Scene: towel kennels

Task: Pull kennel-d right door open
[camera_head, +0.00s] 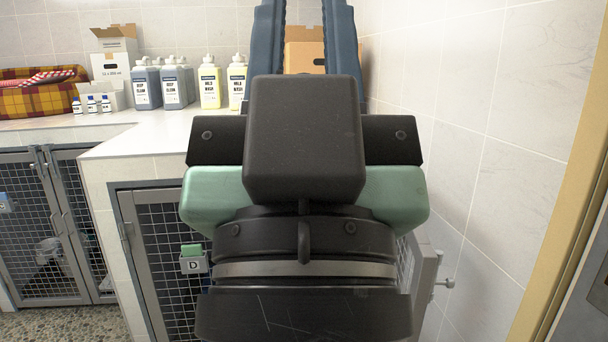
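Kennel D's mesh front (160,235) is below the white counter, with a grey frame, a "D" label (192,266) and a green tag. To the right of my arm, a grey door panel with mesh (425,275) and a bolt-like latch (445,283) appears to stand out from the kennel front near the right wall. It looks like the right door swung outward, but my arm hides most of it and the kennel opening. My gripper (304,35) points away over the counter. Its blue fingers are apart with nothing visible between them; the tips are cut off by the frame.
The counter (130,128) holds grey and yellow bottles (210,85), small bottles, cardboard boxes (305,52) and a plaid bed (40,92). Another kennel with mesh doors (35,225) is at left. A tiled wall (490,130) and a tan door frame (570,170) bound the right.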

